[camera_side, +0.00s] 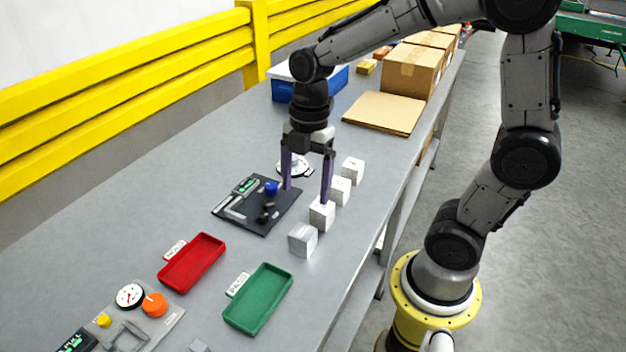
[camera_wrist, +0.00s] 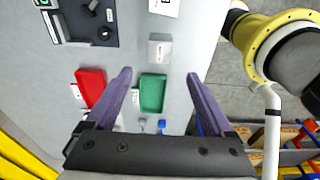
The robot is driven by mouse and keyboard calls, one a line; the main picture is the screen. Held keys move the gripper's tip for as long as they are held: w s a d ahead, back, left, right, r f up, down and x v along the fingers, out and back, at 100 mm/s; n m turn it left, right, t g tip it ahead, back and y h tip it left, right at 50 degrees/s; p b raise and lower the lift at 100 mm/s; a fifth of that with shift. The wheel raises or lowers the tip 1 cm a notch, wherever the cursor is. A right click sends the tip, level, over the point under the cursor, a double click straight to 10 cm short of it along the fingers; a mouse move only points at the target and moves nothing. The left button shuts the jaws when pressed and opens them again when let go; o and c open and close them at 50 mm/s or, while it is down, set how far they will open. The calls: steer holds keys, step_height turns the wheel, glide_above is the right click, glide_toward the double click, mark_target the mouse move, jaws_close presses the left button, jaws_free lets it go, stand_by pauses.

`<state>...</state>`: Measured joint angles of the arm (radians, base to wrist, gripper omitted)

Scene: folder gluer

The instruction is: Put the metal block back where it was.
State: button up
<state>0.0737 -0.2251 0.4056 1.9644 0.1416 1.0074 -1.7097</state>
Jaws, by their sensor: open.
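The metal block (camera_side: 302,240) is a grey cube standing on the table at the near end of a row of white cubes. It also shows in the wrist view (camera_wrist: 159,48), ahead of the fingertips and above the green tray. My gripper (camera_side: 306,195) has two purple fingers spread apart with nothing between them. It points down above the table, near the row of cubes and the dark tool board. In the wrist view my gripper (camera_wrist: 158,75) has its fingertips either side of the green tray in the picture.
White cubes (camera_side: 322,216) with printed marks run back from the metal block. A green tray (camera_side: 258,299) and a red tray (camera_side: 192,263) lie nearer, with a dark board (camera_side: 257,207) behind them. A dial panel (camera_side: 140,318) is at front left. Cardboard boxes (camera_side: 410,70) stand at the back.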

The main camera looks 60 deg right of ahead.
steer(key=s+r+m+t+h, duration=0.1)
steer(key=s+r+m+t, duration=0.4)
steer(key=s+m, duration=0.6)
steer(key=shift+s+d+r+m+t, duration=0.3)
steer(key=shift+r+m, duration=0.55)
steer(key=shift+m, duration=2.55)
